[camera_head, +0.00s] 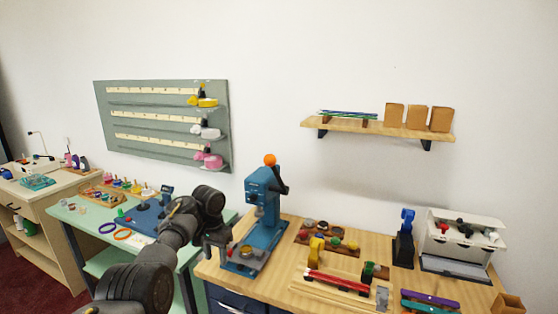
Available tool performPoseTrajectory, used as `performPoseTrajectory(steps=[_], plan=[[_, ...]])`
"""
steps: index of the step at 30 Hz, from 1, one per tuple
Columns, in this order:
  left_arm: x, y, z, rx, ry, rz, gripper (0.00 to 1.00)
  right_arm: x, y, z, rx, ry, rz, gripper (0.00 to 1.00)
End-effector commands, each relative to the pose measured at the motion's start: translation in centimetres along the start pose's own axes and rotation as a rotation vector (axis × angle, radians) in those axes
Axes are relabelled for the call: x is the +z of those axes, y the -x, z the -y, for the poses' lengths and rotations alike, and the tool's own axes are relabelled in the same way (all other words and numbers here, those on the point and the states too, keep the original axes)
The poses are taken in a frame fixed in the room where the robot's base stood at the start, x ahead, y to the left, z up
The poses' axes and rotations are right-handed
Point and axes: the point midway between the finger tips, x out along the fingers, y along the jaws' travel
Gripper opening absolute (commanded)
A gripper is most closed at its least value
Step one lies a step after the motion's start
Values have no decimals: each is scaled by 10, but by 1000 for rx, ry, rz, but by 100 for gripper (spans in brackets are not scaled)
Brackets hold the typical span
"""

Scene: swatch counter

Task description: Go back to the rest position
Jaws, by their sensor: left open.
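My left arm reaches up from the bottom left. Its gripper (218,246) is open and hangs above the gap between the green table (78,212) and the wooden counter (205,270). It is just left of the blue press (265,215) with the orange knob, and I see nothing held in it. Whether it touches the press I cannot tell. My right gripper is not in view.
The counter holds a round-piece tray (328,236), a rack with red rods (338,281), a small dark-blue press (404,238) and a white dispenser (465,238). A wall board (160,107) and shelf (380,127) hang behind. Space above the counter's right is clear.

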Motion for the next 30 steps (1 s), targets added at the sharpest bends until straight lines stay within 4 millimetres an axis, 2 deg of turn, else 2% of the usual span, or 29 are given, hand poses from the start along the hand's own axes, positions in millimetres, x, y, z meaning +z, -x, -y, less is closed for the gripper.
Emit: performPoseTrajectory(steps=[2, 4, 11, 17, 20, 23, 26, 27, 30], plan=[[1, -2, 1, 1, 2, 0, 40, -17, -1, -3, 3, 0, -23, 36], [4, -16, 1, 11, 10, 3, 40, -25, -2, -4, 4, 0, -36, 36], [17, -61, 2, 39, 39, 0, 40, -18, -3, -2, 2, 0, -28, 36], [30, -120, -6, 72, 64, -1, 40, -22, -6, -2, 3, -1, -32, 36], [41, -159, -12, 90, 81, -4, 40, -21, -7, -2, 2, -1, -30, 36], [59, -208, -21, 110, 104, -6, 40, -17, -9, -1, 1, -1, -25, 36], [89, -271, -32, 129, 133, -9, 40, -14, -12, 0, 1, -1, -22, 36], [104, -299, -37, 134, 148, -11, 40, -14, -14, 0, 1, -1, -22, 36], [149, -366, -50, 140, 180, -19, 40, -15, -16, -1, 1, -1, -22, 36]])
